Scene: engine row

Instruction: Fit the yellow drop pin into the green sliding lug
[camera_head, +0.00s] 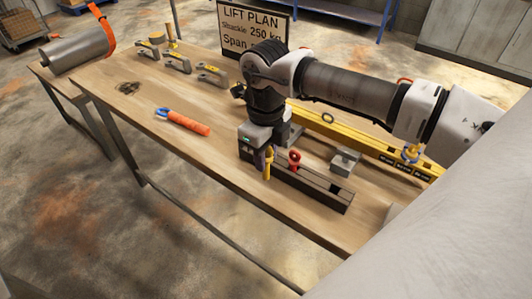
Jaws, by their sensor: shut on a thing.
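My gripper (266,150) is shut on the yellow drop pin (268,169) and holds it roughly upright. The pin is at the near left part of a dark slotted rail (322,192) on the workbench. I cannot tell whether its lower end touches the rail or hangs in front of it. A red pin-like piece (294,160) stands on the rail just right of my gripper. I cannot make out the green sliding lug; my gripper and wrist cover part of the rail's left end.
A grey block (345,161) stands behind the rail. A long yellow beam (350,129) runs along the bench's back. An orange-handled tool (183,122) and several grey pieces (177,64) lie to the left. A lift plan sign (253,27) stands behind. The bench's left-middle (140,105) is mostly clear.

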